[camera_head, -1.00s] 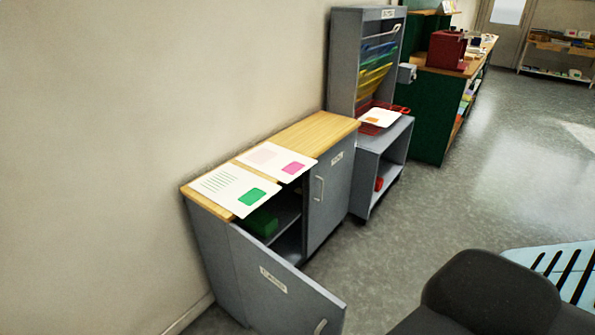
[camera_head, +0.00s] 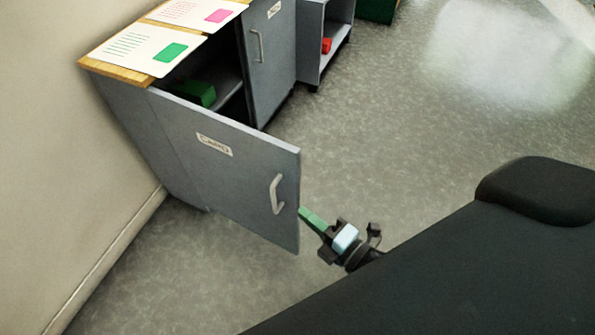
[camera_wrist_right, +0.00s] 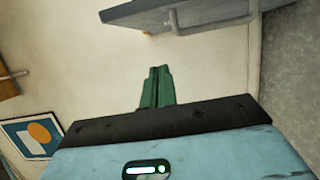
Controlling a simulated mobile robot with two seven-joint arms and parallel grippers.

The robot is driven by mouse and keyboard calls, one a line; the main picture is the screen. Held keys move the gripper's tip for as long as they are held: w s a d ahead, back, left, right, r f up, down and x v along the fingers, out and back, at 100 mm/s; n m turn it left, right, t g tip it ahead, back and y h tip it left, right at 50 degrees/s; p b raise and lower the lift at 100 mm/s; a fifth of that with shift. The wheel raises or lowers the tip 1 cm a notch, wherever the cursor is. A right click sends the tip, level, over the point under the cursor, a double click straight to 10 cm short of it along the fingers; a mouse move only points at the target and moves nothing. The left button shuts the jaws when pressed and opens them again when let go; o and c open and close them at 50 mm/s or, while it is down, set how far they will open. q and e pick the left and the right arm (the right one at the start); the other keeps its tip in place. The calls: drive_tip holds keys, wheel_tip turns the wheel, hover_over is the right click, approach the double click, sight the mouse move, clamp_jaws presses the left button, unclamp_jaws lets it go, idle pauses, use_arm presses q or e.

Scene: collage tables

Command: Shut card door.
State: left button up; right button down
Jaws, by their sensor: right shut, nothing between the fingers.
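The card door (camera_head: 222,170) is a grey cabinet door with a white label (camera_head: 214,145) and a pale bar handle (camera_head: 277,194). It stands swung open toward me, and the cabinet's dark inside shows behind it. My right gripper (camera_head: 306,215) has green fingers, shut and empty, at the door's free edge low on the right. I cannot tell whether the fingertips touch the door. In the right wrist view the green fingers (camera_wrist_right: 156,88) are together, with the grey door's edge (camera_wrist_right: 190,12) and handle above them. My left gripper is not in view.
A wooden cabinet top (camera_head: 118,73) holds two printed sheets. A green object (camera_head: 196,92) sits inside the open cabinet. The neighbouring door (camera_head: 268,70) is shut. The grey floor to the right is open. The wall (camera_head: 50,190) is close at left.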

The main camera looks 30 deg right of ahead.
sight(285, 177)
drive_tip(key=x, duration=1)
drive_tip(key=shift+w+a+p, duration=0.1)
drive_tip(key=shift+w+p, duration=0.15)
drive_tip(key=shift+p, duration=0.05)
drive_tip(key=shift+w+d, duration=0.45)
drive_tip(key=shift+d, duration=0.45)
drive_tip(key=shift+w+d, duration=0.45)
drive_tip(key=shift+d, duration=0.4)
